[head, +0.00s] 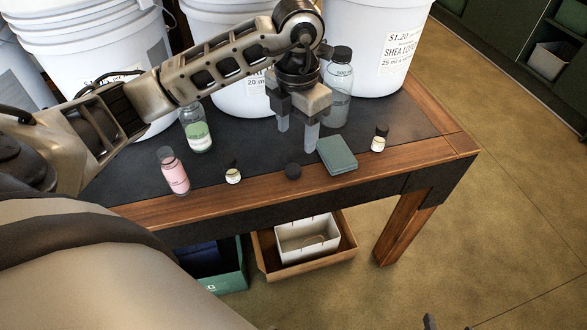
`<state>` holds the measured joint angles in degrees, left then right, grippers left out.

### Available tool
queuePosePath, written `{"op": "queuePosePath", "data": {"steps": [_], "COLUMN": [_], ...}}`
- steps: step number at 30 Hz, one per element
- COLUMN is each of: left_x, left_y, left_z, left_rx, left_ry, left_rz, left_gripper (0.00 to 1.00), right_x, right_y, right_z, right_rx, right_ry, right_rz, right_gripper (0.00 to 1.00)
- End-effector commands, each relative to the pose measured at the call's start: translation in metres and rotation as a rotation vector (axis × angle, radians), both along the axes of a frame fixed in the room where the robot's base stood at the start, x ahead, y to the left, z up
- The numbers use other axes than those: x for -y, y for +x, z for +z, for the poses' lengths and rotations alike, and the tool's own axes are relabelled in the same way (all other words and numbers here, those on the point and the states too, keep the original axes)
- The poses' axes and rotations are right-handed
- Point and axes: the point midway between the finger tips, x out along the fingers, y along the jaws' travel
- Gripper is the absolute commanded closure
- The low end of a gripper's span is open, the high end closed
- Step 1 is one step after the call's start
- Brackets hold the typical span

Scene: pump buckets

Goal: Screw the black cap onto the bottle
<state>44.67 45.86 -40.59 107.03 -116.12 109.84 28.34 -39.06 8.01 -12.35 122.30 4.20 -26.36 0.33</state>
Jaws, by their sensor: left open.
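The small round black cap (293,171) lies by itself on the dark mat near the table's front edge. My left gripper (297,139) is open, fingers pointing down, behind and above the cap, with nothing visible between its fingers. A clear bottle with pale green contents (198,136) stands to the left; my left arm passes close to its top, and I see no black cap on it. A grey, dark-capped bottle (339,100) stands behind the gripper, partly hidden. At the bottom edge, a small grey tip (430,321) seems to be part of my right gripper.
A pink bottle (173,172) and a small black-topped vial (233,174) stand left of the cap. A grey-green folded cloth or pad (337,155) and another vial (378,140) are to the right. Large white buckets (354,45) line the back. Boxes sit below the table.

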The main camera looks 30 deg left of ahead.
Motion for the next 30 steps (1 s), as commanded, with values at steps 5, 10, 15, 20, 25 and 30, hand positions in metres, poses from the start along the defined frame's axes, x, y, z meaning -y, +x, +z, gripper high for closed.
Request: {"op": "queuePosePath", "data": {"steps": [5,10,15,20,25,30], "left_x": [0.000,0.000,0.000,0.000,-0.004,-0.008], "left_y": [-0.001,0.000,0.000,0.000,-0.001,0.000], "left_z": [-0.036,-0.052,-0.054,-0.054,-0.069,-0.095], "left_rx": [-0.003,0.000,0.002,0.001,-0.004,-0.004], "left_ry": [-0.001,-0.001,-0.001,0.000,-0.001,-0.002], "left_rz": [0.000,0.001,0.000,0.000,0.002,0.001], "left_gripper": [0.43,0.43,0.43,0.43,0.43,0.43], "right_x": [0.000,0.000,0.000,0.000,0.000,0.001], "right_y": [0.000,0.001,0.001,0.001,0.001,0.001], "right_z": [0.001,0.001,0.002,0.002,0.004,0.005], "right_rx": [0.002,0.003,0.003,0.003,0.004,0.005], "right_ry": [0.000,0.001,0.001,0.000,-0.001,-0.006], "right_rz": [0.000,0.000,0.000,0.000,0.000,0.001], "right_gripper": [0.42,0.42,0.42,0.42,0.42,0.42]}}
